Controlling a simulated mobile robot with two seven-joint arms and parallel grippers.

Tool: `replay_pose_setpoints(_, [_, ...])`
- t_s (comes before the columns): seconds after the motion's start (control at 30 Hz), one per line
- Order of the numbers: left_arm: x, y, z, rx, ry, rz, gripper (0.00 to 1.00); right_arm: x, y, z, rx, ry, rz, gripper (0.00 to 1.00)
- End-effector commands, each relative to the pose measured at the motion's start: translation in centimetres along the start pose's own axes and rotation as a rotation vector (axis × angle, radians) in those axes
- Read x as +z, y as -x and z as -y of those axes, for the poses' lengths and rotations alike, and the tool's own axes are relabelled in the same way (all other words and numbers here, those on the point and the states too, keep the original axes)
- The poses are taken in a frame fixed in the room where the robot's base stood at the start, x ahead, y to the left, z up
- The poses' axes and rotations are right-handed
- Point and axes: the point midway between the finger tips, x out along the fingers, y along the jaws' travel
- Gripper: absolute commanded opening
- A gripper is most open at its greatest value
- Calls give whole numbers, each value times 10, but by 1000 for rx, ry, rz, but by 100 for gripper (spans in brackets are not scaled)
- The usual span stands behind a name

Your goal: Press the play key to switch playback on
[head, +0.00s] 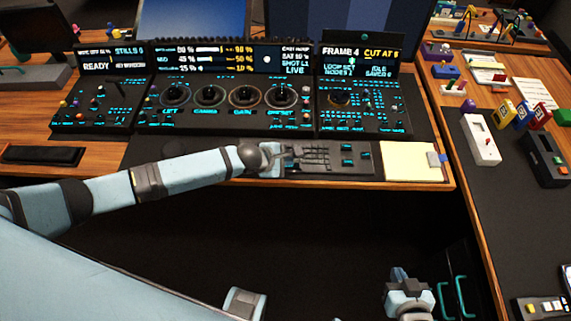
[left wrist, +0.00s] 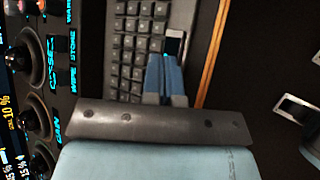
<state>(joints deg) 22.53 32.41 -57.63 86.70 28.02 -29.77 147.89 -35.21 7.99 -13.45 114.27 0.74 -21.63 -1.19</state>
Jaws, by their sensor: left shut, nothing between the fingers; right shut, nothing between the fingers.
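My left gripper (head: 284,159) reaches in from the left over the left end of the low keyboard (head: 310,157) at the desk's front. In the left wrist view its blue fingers (left wrist: 164,58) are shut and empty, with the tips over or against the keyboard's edge by a dark key with a pale rim and a cyan-lit edge (left wrist: 174,44). I cannot read a play label on any key, and cannot tell whether the fingertips touch. The fingers hide part of the keyboard. My right gripper (head: 398,273) is shut and empty, low in front of the desk.
The main console (head: 225,95) stands behind the keyboard with knobs and lit labels. Its right screen (head: 362,56) reads FRAME 4, CUT AT 8 and IDLE. A cream pad (head: 410,162) lies right of the keyboard. A side desk (head: 505,190) at right holds several small devices.

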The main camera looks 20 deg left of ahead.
Motion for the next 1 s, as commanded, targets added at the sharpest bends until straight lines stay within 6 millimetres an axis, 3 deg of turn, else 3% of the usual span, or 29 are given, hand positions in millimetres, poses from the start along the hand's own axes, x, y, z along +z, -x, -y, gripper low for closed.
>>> replay_pose_setpoints(0.77, [-3,-4,4,-2,0,-1,0,2,-1,0,0,0,1,0])
replay_pose_setpoints(1.0, [1,3,-1,-2,0,-1,0,-8,5,0,0,0,2,0])
